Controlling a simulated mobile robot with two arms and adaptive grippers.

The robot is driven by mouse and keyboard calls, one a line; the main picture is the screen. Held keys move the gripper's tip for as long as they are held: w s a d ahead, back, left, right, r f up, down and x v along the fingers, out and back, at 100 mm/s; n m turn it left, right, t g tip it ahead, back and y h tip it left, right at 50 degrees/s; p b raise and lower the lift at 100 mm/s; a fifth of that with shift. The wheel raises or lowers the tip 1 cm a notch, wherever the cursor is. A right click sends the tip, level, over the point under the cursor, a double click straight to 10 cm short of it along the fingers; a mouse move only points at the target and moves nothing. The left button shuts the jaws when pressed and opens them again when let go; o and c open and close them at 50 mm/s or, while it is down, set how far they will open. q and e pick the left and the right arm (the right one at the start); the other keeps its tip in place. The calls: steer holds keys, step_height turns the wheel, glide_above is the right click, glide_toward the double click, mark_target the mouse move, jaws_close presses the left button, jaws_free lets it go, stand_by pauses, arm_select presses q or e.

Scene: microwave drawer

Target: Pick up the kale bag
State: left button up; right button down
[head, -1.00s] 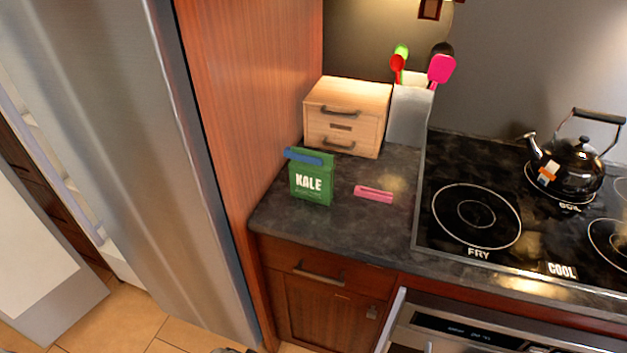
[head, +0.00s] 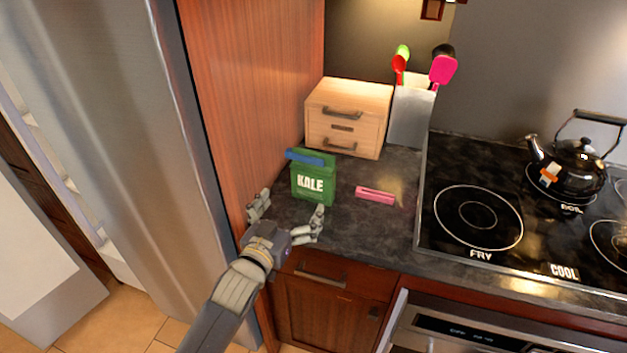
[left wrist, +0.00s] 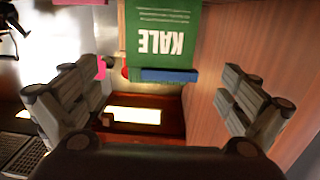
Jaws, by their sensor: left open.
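The green kale bag (head: 313,180), with white KALE lettering and a blue clip (head: 310,158) along its top, stands upright on the dark counter. My left gripper (head: 288,207) is open and empty, just in front of the bag, with its fingers spread left and right of it. In the left wrist view the kale bag (left wrist: 163,35) appears upside down, between and beyond the two open fingers (left wrist: 157,100). The fingers do not touch it. My right gripper is in neither view.
A wooden two-drawer box (head: 347,117) stands behind the bag. A pink item (head: 375,194) lies to its right, and a utensil holder (head: 410,115) stands at the back. The stove (head: 490,205) with a black kettle (head: 567,165) is at right. A wooden panel (head: 255,90) rises close on the left.

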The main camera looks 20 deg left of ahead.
mark_target(309, 177)
arm_select(q)
steer(key=shift+t, duration=0.3)
steer(key=w, duration=0.3)
steer(key=w+r+p, duration=0.1)
steer(key=w, duration=0.1)
steer(key=shift+w+d, duration=0.2)
steer(key=shift+d, duration=0.05)
steer(key=shift+w+f, duration=0.1)
steer(key=shift+w, duration=0.6)
steer(key=w, duration=0.1)
steer(key=w+p, duration=0.1)
steer(key=w, duration=0.2)
steer(key=shift+w+d+f+p, duration=0.2)
steer(key=shift+f+p, duration=0.1)
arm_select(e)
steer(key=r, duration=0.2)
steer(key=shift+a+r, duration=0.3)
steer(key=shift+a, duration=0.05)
arm_select(q)
steer(key=c, duration=1.1)
steer(key=shift+r, duration=0.1)
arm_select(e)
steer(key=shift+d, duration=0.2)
